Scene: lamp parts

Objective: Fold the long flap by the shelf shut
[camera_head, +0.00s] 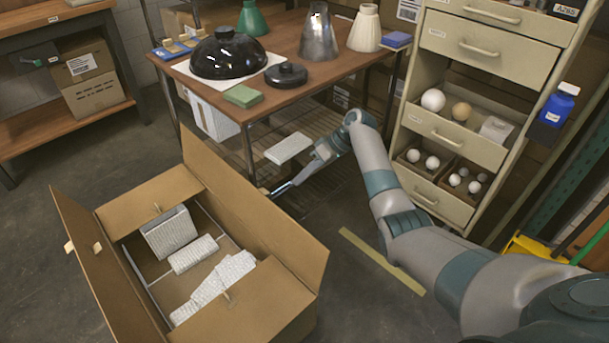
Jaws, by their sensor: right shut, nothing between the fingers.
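An open cardboard box (199,269) stands at the lower left. Its long flap on the side of the table and shelf (240,208) stands up, leaning outward. The opposite long flap (98,262) is also raised. The short far flap (147,198) and short near flap (250,302) look folded inward over the ends. My right gripper (272,194) is shut and empty, just beyond the shelf-side flap, on its outer side. Whether it touches the flap I cannot tell. My left gripper is out of view.
White wrapped parts (194,254) lie in the box. A wooden table (290,33) with lamp shades and a low wire rack stands behind. A drawer shelf (447,143) stands right of my arm. A yellow strip (382,262) marks clear floor.

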